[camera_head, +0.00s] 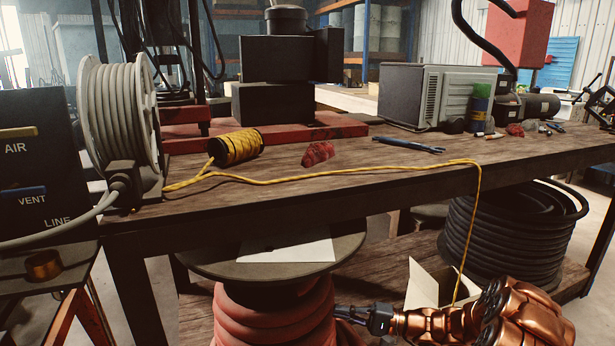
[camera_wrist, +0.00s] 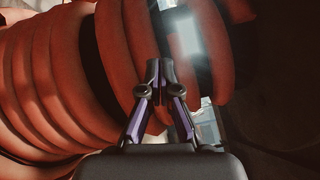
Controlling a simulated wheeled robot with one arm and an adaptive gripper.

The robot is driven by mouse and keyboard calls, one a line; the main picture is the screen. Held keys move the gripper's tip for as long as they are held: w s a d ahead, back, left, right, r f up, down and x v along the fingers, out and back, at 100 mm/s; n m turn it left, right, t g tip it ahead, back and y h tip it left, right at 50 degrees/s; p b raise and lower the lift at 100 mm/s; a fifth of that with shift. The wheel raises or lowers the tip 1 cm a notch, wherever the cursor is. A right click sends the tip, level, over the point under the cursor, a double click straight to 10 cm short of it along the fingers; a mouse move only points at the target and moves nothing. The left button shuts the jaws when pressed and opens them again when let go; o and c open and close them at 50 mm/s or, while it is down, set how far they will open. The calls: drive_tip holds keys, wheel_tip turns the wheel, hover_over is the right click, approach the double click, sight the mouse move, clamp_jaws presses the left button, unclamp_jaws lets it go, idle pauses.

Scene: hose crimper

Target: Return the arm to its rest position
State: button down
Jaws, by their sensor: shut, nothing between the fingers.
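My gripper (camera_wrist: 159,68) shows in the wrist view with its two fingers close together and nothing between them. It points at a thick red coiled hose (camera_wrist: 55,75), which fills most of that view. In the head view my copper-coloured arm (camera_head: 440,325) is low at the bottom right, below the workbench top. The gripper end reaches left to the red coiled hose (camera_head: 272,315) on its reel. Its fingertips are hidden or too small to make out there. I cannot tell whether the fingers touch the hose.
The wooden workbench (camera_head: 400,175) stands above the arm. Yellow cord (camera_head: 400,169) hangs over its front edge near my arm. An open cardboard box (camera_head: 430,283) and coiled black hose (camera_head: 515,235) sit behind the arm. The red hose reel's top disc (camera_head: 215,263) bears a white sheet.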

drive_tip(key=s+a+r+n+g+h+p, duration=0.2)
drive_tip(key=s+a+r+g+p, duration=0.15)
drive_tip(key=s+r, duration=0.45)
drive_tip(key=s+a+r+n+g+h+p, duration=0.2)
drive_tip(key=s+r+g+p, duration=0.15)
drive_tip(key=s+r, duration=0.4)
drive_tip(key=s+a+r+n+g+h+p, duration=0.25)
drive_tip(key=s+r+p, duration=0.25)
drive_tip(key=s+r, duration=0.25)
drive_tip(key=s+d+r+t+h+p, duration=0.1)
drive_tip(key=s+d+r+h+p, duration=0.5)
drive_tip(key=s, duration=0.4)
drive_tip(key=s+d+r+m+t+h+p, duration=0.1)
drive_tip(key=s+d+r+t+h+p, duration=0.1)
drive_tip(key=s+d+r+h+p, duration=0.3)
drive_tip(key=s+d+r+p, duration=0.4)
drive_tip(key=s+d, duration=0.1)
drive_tip(key=d, duration=0.1)
drive_tip(key=shift+h, duration=0.35)
drive_tip(key=shift+t, duration=0.25)
